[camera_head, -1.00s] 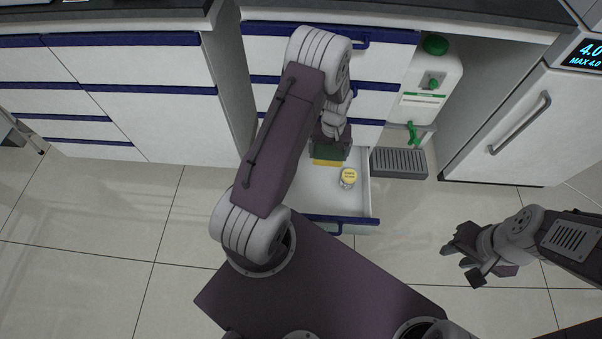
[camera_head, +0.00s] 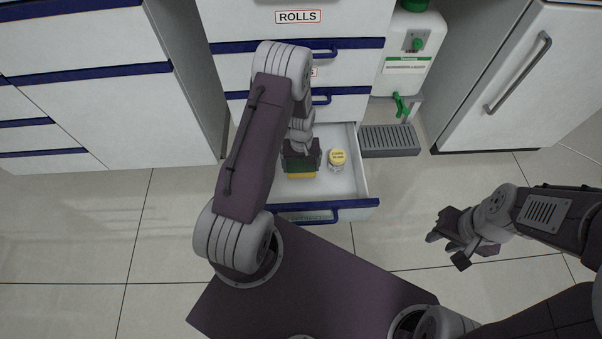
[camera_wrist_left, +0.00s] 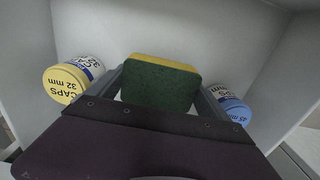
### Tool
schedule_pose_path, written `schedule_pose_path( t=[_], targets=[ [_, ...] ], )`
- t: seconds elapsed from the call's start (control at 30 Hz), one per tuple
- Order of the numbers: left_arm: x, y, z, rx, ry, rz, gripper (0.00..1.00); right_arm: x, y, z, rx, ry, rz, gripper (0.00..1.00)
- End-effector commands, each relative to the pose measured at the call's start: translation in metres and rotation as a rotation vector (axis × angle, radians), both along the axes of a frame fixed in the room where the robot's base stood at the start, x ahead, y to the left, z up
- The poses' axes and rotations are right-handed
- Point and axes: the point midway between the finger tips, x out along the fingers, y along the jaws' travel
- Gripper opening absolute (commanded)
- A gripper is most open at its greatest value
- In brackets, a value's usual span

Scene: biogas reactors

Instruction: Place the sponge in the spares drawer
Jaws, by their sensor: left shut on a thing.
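The sponge, green on one face and yellow on the other, shows in the left wrist view (camera_wrist_left: 162,84) and in the head view (camera_head: 302,175). My left gripper (camera_head: 301,160) is shut on it, with a finger on each side in the wrist view (camera_wrist_left: 160,92). It holds the sponge inside the outline of the open bottom drawer (camera_head: 355,185). I cannot tell whether the sponge touches the drawer floor. The drawer's front label is too dim to read. My right gripper (camera_head: 450,245) is open and empty over the floor at the right.
A yellow-lidded caps jar (camera_head: 337,159) stands in the drawer, right of the sponge. The wrist view also shows a blue-lidded jar (camera_wrist_left: 229,103) on the sponge's other side. A grey grate (camera_head: 390,140) and a white canister (camera_head: 409,50) are right of the drawers.

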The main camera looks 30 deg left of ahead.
Motion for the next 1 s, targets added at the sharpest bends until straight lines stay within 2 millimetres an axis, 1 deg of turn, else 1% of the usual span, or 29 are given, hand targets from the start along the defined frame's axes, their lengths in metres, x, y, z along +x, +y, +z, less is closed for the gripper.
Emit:
schedule_pose_path(
  t=[0.07, 0.2, 0.23, 0.27, 0.37, 0.47, 0.6, 0.63, 0.67, 0.87, 0.93, 1.0],
  targets=[
    [0.0, 0.0, -0.005, 0.0, 0.0, 0.0, 0.52, 0.0, 0.0, -0.004, 0.0, -0.001, 0.0, 0.34],
    [0.0, 0.0, -0.033, 0.001, -0.001, 0.0, 0.52, 0.0, 0.0, -0.026, 0.0, -0.001, 0.0, 0.34],
    [0.0, 0.0, -0.037, 0.001, -0.001, 0.0, 0.52, 0.0, 0.0, -0.029, 0.0, -0.001, 0.0, 0.34],
    [0.0, 0.0, -0.039, 0.001, -0.001, 0.0, 0.52, 0.0, 0.0, -0.03, 0.0, 0.0, 0.0, 0.34],
    [0.001, 0.0, -0.035, 0.0, -0.002, 0.0, 0.52, 0.0, 0.0, -0.025, 0.0, 0.0, 0.0, 0.34],
    [0.001, 0.0, -0.034, 0.001, -0.001, 0.0, 0.52, 0.0, 0.0, -0.025, 0.0, -0.001, 0.0, 0.34],
    [0.0, 0.0, -0.038, 0.0, 0.0, 0.0, 0.52, 0.0, 0.0, -0.026, 0.0, -0.001, 0.0, 0.34],
    [0.0, 0.0, -0.037, 0.001, -0.001, 0.0, 0.98, 0.0, 0.0, -0.026, 0.0, -0.001, 0.0, 0.34],
    [0.0, 0.0, -0.037, 0.001, -0.001, 0.0, 1.0, 0.0, 0.0, -0.026, 0.0, -0.001, 0.0, 0.34],
    [0.0, 0.0, -0.036, 0.001, -0.001, 0.0, 1.0, 0.0, 0.0, -0.025, 0.0, -0.001, 0.0, 0.34],
    [0.001, 0.0, -0.03, 0.0, -0.002, 0.0, 1.0, 0.0, 0.0, -0.021, 0.0, 0.0, 0.0, 0.34],
    [0.001, 0.0, -0.014, 0.001, -0.003, 0.0, 1.0, 0.0, 0.0, -0.008, 0.0, -0.001, 0.0, 0.34]
  ],
)
